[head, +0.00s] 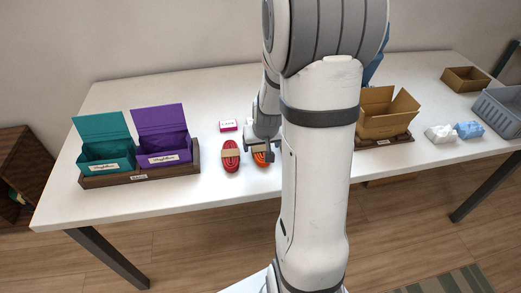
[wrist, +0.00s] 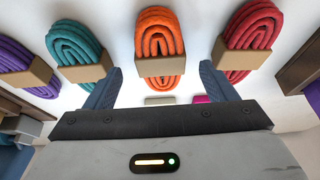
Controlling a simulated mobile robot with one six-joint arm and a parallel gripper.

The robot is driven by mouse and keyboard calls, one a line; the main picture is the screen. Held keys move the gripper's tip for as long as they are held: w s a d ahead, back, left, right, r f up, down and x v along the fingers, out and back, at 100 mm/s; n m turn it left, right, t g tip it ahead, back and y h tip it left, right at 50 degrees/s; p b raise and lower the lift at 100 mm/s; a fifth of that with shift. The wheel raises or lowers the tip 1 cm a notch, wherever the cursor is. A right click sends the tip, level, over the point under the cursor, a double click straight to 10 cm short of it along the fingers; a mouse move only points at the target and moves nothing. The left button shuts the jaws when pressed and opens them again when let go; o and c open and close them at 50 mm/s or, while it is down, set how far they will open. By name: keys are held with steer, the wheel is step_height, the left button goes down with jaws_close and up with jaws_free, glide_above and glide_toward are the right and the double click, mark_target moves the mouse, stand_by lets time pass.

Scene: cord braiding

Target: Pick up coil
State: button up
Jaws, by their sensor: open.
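Several wound cord coils with tan paper bands lie on the table. In the wrist view the orange coil (wrist: 158,38) lies between and beyond my open fingers, with the teal coil (wrist: 75,45) to its left and the red coil (wrist: 252,32) to its right. A purple coil (wrist: 20,62) is at the far left. In the head view the red coil (head: 231,163) is clear and the orange coil (head: 260,159) is partly hidden by my gripper (head: 261,148), which is above it. My gripper also shows in the wrist view (wrist: 162,85), open and empty. My arm hides the teal and purple coils in the head view.
An open teal box (head: 105,155) and an open purple box (head: 163,148) stand in a wooden tray (head: 97,182) at left. A small pink-and-white box (head: 228,126) lies behind the red coil. An open cardboard box (head: 385,118), crumpled white and blue pieces, and a grey bin (head: 497,108) are at right.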

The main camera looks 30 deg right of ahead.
mark_target(261, 151)
steer(key=shift+x, duration=1.4)
steer(key=shift+a, duration=0.1)
steer(key=c, duration=1.1)
steer(key=shift+r, duration=0.1)
steer(key=shift+c, duration=0.2)
